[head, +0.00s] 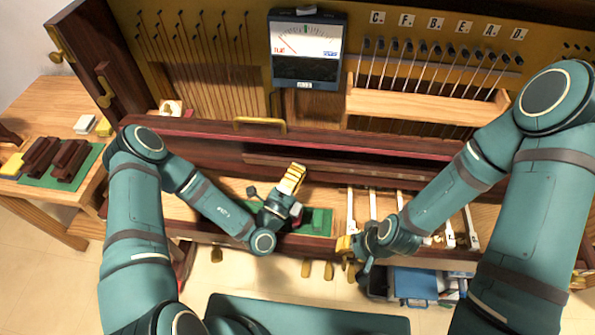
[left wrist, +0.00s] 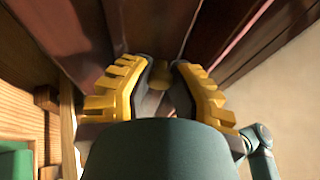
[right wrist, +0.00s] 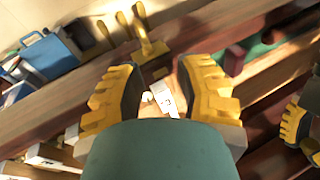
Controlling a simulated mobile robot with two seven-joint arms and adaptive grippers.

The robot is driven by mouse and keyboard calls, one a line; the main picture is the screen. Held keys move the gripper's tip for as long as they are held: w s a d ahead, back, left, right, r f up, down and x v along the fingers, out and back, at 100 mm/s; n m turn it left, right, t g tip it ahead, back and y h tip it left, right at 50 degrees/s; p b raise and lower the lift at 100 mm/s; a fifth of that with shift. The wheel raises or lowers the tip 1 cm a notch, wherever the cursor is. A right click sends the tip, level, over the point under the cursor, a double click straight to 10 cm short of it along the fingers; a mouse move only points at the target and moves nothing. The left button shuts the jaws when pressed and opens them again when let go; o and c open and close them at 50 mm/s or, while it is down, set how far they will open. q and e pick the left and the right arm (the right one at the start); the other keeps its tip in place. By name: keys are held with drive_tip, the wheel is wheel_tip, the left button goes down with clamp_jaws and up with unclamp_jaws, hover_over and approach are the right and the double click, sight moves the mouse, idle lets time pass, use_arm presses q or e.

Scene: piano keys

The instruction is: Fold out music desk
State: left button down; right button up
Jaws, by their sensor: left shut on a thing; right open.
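The music desk appears to be the dark red-brown folding board (head: 360,172) across the piano front, below a long rail. My left gripper (head: 293,178) is at the lower edge of that board. In the left wrist view its yellow fingers are closed around a small round brass knob (left wrist: 166,72), with brown panels (left wrist: 215,35) behind it. My right gripper (head: 346,244) is open and empty over the front edge of the key bed. In the right wrist view a white key end (right wrist: 163,92) shows between its fingers, apart from them.
White keys (head: 351,210) stand right of a green mat (head: 320,221). A brass handle (head: 258,121) is on the upper rail. A tuning meter (head: 307,48) sits above. A side table (head: 55,110) is left. A blue toolbox (head: 415,285) and brass pedals (head: 306,268) are below.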

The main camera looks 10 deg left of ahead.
use_arm(q)
drive_tip(key=shift+s+f, duration=0.1)
idle(0.3)
drive_tip(key=c, duration=0.8)
unclamp_jaws()
drive_tip(key=shift+s, duration=0.1)
drive_tip(key=v, duration=1.1)
drive_tip(key=shift+s+a+f, duration=0.2)
drive_tip(key=shift+s+f, duration=0.05)
drive_tip(key=shift+f, duration=0.15)
drive_tip(key=shift+d+m+h, duration=0.1)
drive_tip(key=shift+m+h, duration=0.2)
